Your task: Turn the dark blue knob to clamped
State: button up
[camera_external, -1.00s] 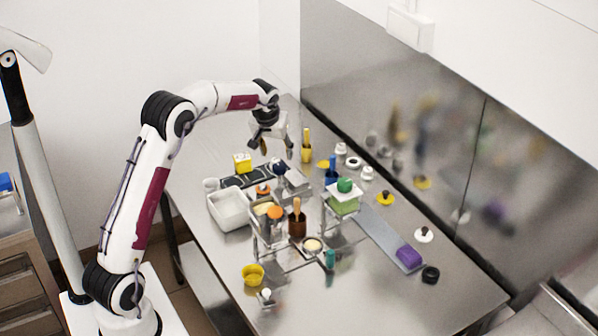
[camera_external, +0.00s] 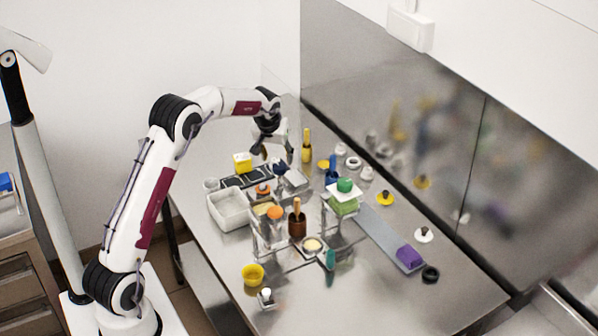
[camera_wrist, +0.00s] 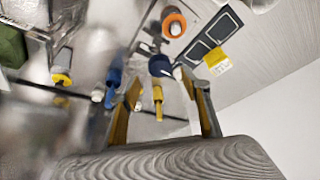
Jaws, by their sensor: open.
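The dark blue knob (camera_external: 280,168) sits by the dark panel near the back of the bench. In the wrist view the dark blue knob (camera_wrist: 160,66) shows just beyond the gap between my fingertips. My gripper (camera_external: 272,154) is open and empty, pointing down just above the knob. In the wrist view its two yellow-padded fingers (camera_wrist: 160,86) are spread, one on each side of the knob's line. Contact with the knob does not show. The knob's clamp marking cannot be read.
A yellow cube (camera_external: 242,162) stands left of the knob, a white tray (camera_external: 228,222) in front-left. A yellow bottle (camera_external: 307,146) and a blue bottle (camera_external: 332,170) stand to the right. An orange-topped item (camera_wrist: 173,24) is close to the knob. Free bench lies at front right.

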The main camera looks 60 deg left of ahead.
aim_at(279, 166)
jog(key=shift+x, duration=2.65)
jog(key=shift+c, duration=0.5)
jog(key=c, duration=1)
